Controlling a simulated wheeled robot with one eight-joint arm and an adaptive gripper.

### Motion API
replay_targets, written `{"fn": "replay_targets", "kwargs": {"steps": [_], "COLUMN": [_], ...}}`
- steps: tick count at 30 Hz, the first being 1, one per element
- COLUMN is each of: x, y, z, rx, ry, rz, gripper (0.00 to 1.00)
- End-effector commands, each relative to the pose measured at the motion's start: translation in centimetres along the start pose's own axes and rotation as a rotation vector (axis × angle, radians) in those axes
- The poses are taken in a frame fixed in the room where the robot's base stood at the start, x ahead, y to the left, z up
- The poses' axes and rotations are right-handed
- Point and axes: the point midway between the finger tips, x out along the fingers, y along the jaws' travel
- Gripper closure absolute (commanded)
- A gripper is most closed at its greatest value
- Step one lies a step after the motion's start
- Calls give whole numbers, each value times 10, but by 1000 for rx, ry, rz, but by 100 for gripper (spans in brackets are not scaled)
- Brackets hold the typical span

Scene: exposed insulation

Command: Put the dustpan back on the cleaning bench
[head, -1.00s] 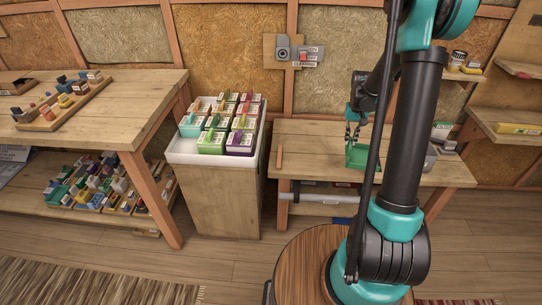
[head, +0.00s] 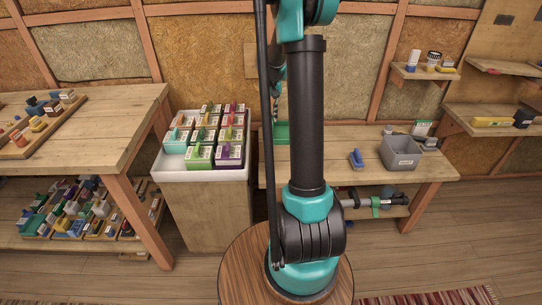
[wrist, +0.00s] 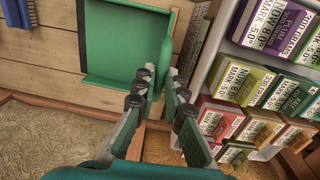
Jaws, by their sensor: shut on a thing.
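The green dustpan (head: 282,132) is over the left end of the wooden cleaning bench (head: 330,170), partly hidden behind my arm in the head view. In the wrist view the dustpan's tray (wrist: 122,38) is above the bench planks (wrist: 50,50), near the bench edge. My gripper (wrist: 165,88) is shut on the dustpan's handle at the tray's side. In the head view the gripper is mostly hidden behind my arm. I cannot tell whether the dustpan touches the bench top.
A white tray of labelled boxes (head: 200,172) tops a cabinet just left of the bench. The bench middle is clear.

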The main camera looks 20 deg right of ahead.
Motion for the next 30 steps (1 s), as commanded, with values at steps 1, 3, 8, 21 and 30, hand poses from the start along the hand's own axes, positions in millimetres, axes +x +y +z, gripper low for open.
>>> {"fn": "replay_targets", "kwargs": {"steps": [1, 3, 8, 21, 30], "x": [13, 31, 70, 134, 167], "y": [-1, -1, -3, -6, -7], "z": [-1, -1, -1, 0, 0], "rx": [0, 0, 0, -1, -1], "ry": [0, 0, 0, 0, 0], "rz": [0, 0, 0, 0, 0], "gripper": [100, 100, 100, 100, 100]}}
